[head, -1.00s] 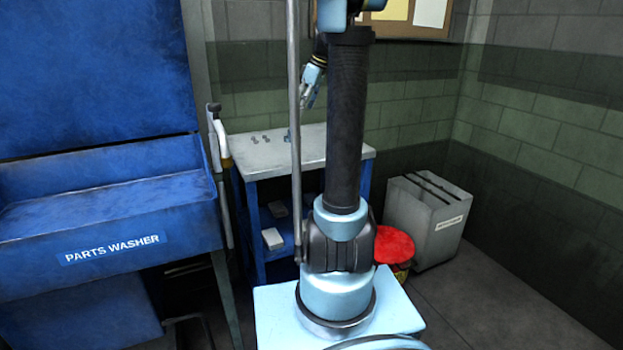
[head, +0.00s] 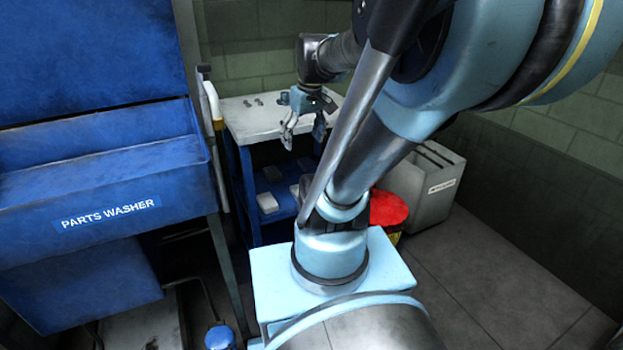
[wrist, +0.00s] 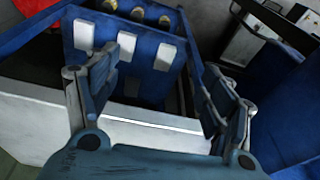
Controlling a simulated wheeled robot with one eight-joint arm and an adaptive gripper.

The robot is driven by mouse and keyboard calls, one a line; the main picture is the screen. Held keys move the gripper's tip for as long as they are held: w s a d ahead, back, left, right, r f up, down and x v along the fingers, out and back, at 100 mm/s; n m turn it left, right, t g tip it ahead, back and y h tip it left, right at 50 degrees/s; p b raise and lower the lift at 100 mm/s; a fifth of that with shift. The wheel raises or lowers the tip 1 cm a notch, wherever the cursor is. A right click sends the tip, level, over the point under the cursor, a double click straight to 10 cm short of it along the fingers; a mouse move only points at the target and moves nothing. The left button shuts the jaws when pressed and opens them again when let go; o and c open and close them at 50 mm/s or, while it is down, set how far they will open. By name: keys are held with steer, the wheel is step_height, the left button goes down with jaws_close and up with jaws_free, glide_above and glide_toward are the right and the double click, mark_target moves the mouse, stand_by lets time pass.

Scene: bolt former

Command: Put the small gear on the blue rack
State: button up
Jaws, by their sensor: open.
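The blue rack (head: 238,185) is a blue-framed stand with a white top and open shelves. In the wrist view its blue side (wrist: 195,75) lies beyond my fingers. Several small grey metal parts (head: 255,102) lie on the white top. A small dark upright part (head: 283,98) stands near its back, beside my gripper. I cannot tell whether any of these is the small gear. My gripper (head: 304,138) is open and empty, fingers pointing down near the white top's front right. In the wrist view the spread fingers (wrist: 155,95) have nothing between them.
White blocks (wrist: 126,46) lie on the rack's shelf. The blue parts washer (head: 108,200) stands close on the left. A red-lidded can (head: 388,210) and a grey bin (head: 432,185) stand to the right. The floor at the right is clear.

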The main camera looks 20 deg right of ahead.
steer(key=s+f+m+h, duration=0.1)
steer(key=s+f+m, duration=0.2)
steer(key=s+f, duration=0.5)
steer(key=shift+s+d+f, duration=0.3)
steer(key=shift+s+f, duration=0.05)
steer(key=shift+f, duration=0.25)
